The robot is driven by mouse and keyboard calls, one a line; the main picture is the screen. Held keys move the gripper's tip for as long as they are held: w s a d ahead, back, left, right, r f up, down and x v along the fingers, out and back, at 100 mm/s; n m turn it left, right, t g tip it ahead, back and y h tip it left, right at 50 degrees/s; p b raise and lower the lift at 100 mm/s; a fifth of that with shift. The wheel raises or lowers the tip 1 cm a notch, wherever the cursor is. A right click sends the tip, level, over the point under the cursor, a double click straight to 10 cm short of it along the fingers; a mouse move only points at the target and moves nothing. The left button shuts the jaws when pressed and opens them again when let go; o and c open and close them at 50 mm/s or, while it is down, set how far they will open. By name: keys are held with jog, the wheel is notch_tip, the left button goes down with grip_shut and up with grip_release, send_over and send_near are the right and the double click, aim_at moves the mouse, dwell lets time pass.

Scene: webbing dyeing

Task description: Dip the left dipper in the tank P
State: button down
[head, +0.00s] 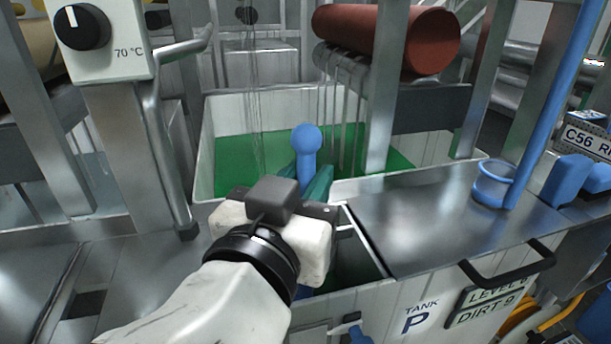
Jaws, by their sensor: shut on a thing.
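My gripper (312,185) has teal fingers shut on an upright blue handle with a round ball top (306,140), which I take to be the left dipper. It is held over the tank area, in front of the green liquid. My wrist hides the dipper's lower part, so I cannot tell whether its cup is in liquid. Tank P (395,318) has a white front with its label low at right. A dark opening (352,250) shows in the top behind that front, just right of my wrist.
A white-walled vat (262,108) of green liquid (232,160) lies behind. A second blue dipper (494,186) stands on the steel top (430,215) at right. Metal posts (382,90) and a red roller (385,38) stand beyond. A black handle (510,268) sticks out at front right.

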notch_tip(320, 180, down, 9)
jog(key=b, duration=0.7)
dwell(1.2)
notch_tip(320, 180, up, 27)
jog(key=p, duration=2.1)
jog(key=shift+r, duration=0.1)
